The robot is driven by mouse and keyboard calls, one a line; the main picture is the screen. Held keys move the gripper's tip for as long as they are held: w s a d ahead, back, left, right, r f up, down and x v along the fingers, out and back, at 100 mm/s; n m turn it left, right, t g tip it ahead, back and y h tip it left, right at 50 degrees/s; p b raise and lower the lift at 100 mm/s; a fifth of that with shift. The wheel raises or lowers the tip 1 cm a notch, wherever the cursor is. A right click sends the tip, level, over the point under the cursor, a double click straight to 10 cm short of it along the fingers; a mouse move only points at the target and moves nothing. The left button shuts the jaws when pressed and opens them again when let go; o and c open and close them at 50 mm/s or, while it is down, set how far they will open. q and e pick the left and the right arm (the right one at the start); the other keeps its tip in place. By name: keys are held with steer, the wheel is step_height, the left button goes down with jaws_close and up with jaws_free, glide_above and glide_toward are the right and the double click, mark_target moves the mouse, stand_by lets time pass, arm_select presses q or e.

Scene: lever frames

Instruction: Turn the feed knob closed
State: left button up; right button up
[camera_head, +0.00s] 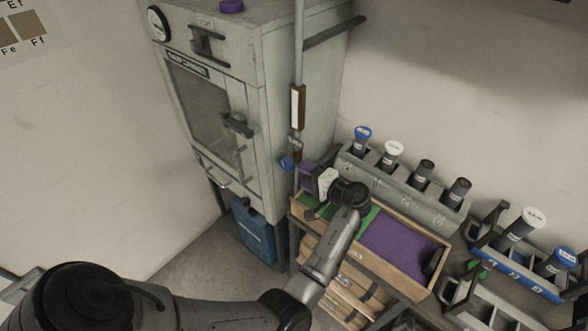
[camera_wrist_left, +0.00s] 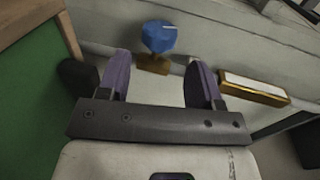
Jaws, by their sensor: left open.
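The feed knob is a blue faceted knob (camera_head: 287,162) on a brass valve body, low on the pale pipe beside the grey cabinet. In the left wrist view the blue knob (camera_wrist_left: 158,37) has a pale line on its top and its brass body (camera_wrist_left: 153,65) below it. My left gripper (camera_head: 307,172) is beside the knob, to its right in the head view. In the wrist view its two purple fingers (camera_wrist_left: 160,78) are apart with nothing between them, and the knob is ahead of the gap. My right gripper is out of view.
The grey cabinet (camera_head: 205,110) stands left of the pipe (camera_head: 298,50). A wooden tray with a purple mat (camera_head: 400,245) and green mat lies under my arm. A grey rack (camera_head: 400,190) holds several capped cylinders. A blue container (camera_head: 252,235) is below the cabinet.

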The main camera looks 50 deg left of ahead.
arm_select(q)
steer(key=v, duration=0.6)
steer(key=shift+d, duration=0.1)
